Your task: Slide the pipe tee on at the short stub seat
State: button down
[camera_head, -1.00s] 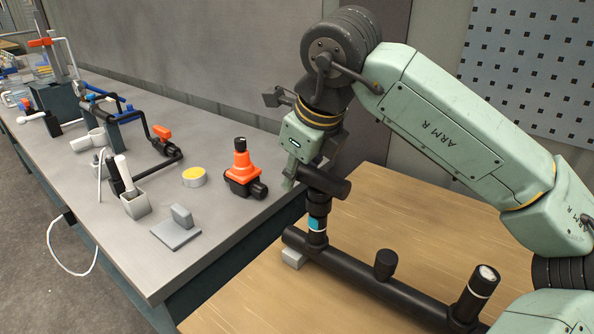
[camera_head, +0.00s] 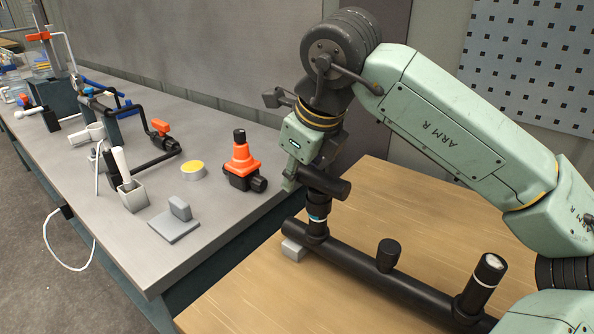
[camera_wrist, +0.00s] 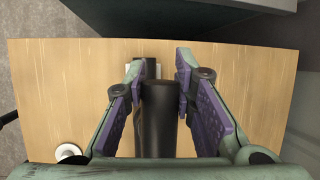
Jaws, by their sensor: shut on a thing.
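The black pipe tee (camera_head: 330,187) is held in my gripper (camera_head: 308,172), upright above the left end of the black manifold pipe (camera_head: 350,268). Its side branch points right in the head view. Its lower end surrounds the top of the left stub (camera_head: 317,226), and a white ring shows just below it. In the wrist view the tee (camera_wrist: 158,125) lies between the purple pads of my gripper (camera_wrist: 165,80). How deep the stub reaches inside is hidden.
A short black stub (camera_head: 388,254) and a taller white-ringed stub (camera_head: 484,282) stand farther right on the pipe. A grey block (camera_head: 293,249) supports its left end. An orange-and-black valve (camera_head: 242,168) and grey bracket (camera_head: 176,220) stand on the grey bench. The wooden table's front is clear.

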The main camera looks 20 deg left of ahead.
jog(key=shift+f+b, duration=0.45)
jog(key=shift+f, duration=0.15)
jog(key=c, duration=1.2)
grip_release()
jog(key=shift+r, duration=0.1)
jog(key=shift+c, duration=0.2)
jog(key=v, duration=1.2)
